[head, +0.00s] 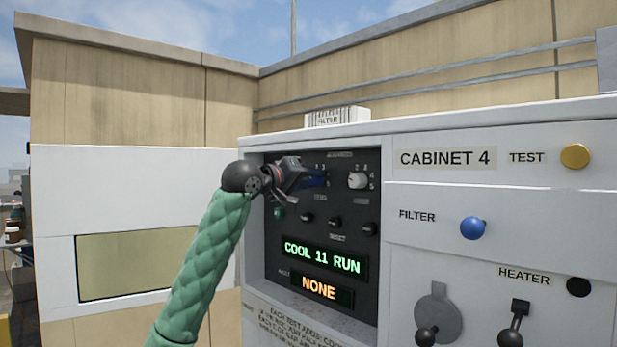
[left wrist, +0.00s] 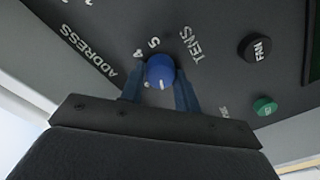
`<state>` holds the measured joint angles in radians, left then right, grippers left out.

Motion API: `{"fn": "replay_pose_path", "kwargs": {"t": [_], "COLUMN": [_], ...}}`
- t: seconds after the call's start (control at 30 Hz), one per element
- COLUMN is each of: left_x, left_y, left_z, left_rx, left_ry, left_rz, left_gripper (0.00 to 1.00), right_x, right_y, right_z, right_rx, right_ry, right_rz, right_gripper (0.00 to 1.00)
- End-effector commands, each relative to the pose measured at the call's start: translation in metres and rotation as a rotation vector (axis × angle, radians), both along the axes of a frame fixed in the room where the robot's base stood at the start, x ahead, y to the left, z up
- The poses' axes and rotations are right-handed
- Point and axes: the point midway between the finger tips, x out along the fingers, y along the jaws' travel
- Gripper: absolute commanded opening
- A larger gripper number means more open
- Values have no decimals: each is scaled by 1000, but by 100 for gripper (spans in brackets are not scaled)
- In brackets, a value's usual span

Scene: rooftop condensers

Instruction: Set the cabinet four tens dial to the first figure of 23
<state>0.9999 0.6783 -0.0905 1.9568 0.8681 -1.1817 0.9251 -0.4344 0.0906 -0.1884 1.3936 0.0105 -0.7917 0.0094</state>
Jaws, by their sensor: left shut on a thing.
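Cabinet 4's dark control panel (head: 320,225) is recessed in the white cabinet front. My left gripper (head: 322,178) reaches it from the left, at the upper left of the panel. In the left wrist view, its blue fingers (left wrist: 160,88) are shut on the blue tens dial (left wrist: 160,70), one on each side. Figures 4 and 5 and the word TENS show beside the dial; the fingers hide other figures, and I cannot tell its setting. The green display (head: 322,256) reads COOL 11 RUN. My right gripper is not in view.
A white dial (head: 358,181) sits just right of the tens dial. Several small buttons lie below, including FAN (left wrist: 258,47) and a green one (left wrist: 264,106). The orange display (head: 319,288) reads NONE. TEST (head: 575,156) and FILTER (head: 473,228) knobs are further right.

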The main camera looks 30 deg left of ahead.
Motion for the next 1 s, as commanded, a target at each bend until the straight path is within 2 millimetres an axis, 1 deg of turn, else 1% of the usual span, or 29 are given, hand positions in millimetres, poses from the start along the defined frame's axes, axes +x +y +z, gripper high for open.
{"fn": "replay_pose_path", "kwargs": {"t": [0.43,0.7,1.0], "left_x": [0,0,0], "left_y": [1,0,0], "left_z": [1,0,0], "left_rx": [327,519,647], "left_ry": [-114,-179,-224], "left_rz": [3,2,2], "left_gripper": [9,9,9], "right_x": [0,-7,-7], "right_y": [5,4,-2], "right_z": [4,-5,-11], "right_rx": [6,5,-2], "right_ry": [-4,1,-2], "right_rz": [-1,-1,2], "right_gripper": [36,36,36]}}
